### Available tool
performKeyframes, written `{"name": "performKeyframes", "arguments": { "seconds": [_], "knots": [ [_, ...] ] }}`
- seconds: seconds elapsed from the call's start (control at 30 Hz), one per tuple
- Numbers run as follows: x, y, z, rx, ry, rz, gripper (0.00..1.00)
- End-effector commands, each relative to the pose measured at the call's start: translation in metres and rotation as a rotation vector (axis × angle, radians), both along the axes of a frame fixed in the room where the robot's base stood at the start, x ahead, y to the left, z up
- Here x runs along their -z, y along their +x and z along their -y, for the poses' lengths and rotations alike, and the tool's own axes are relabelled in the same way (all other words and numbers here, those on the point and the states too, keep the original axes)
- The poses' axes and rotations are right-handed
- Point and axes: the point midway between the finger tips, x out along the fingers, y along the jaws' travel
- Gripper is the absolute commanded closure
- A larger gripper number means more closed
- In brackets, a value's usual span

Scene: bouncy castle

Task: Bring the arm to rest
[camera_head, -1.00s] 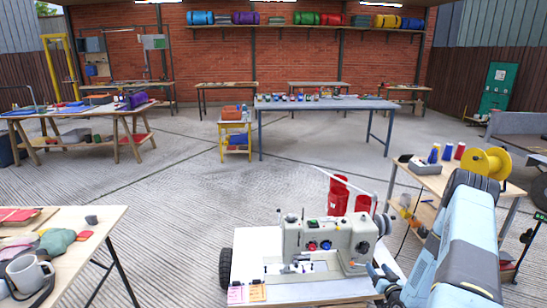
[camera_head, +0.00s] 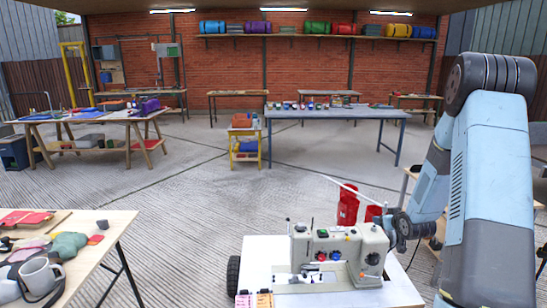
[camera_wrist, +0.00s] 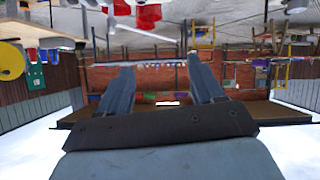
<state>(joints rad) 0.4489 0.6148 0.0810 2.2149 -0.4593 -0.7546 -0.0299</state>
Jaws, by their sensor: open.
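My arm (camera_head: 490,190) rises at the right of the head view, with its elbow high and the forearm folding down toward a dark wrist joint (camera_head: 405,228) behind the sewing machine's right end. My gripper's fingers are not clear there. In the wrist view my gripper (camera_wrist: 147,45) is open, its two blue-grey fingers spread with nothing between them. That view is upside down and looks across the yard toward the brick wall (camera_wrist: 165,85).
A cream sewing machine (camera_head: 338,250) stands on a white table (camera_head: 262,250) close in front, with red containers (camera_head: 348,205) behind it. A wooden table (camera_head: 105,262) with a mug (camera_head: 40,278) is at left. Open concrete floor (camera_head: 200,205) lies beyond.

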Motion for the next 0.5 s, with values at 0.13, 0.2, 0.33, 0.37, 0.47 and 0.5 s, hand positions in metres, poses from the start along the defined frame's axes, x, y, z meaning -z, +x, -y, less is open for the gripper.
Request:
{"name": "performKeyframes", "arguments": {
  "seconds": [0.13, 0.2, 0.33, 0.37, 0.47, 0.5],
  "knots": [
    [-0.043, -0.007, -0.011, 0.017, -0.034, -0.042, 0.33],
    [-0.060, -0.013, -0.017, 0.025, -0.046, -0.065, 0.33],
    [-0.093, -0.026, -0.027, 0.044, -0.065, -0.104, 0.33],
    [-0.101, -0.030, -0.030, 0.048, -0.068, -0.114, 0.33],
    [-0.124, -0.044, -0.039, 0.063, -0.077, -0.144, 0.33],
    [-0.134, -0.049, -0.043, 0.069, -0.079, -0.155, 0.33]
  ]
}}
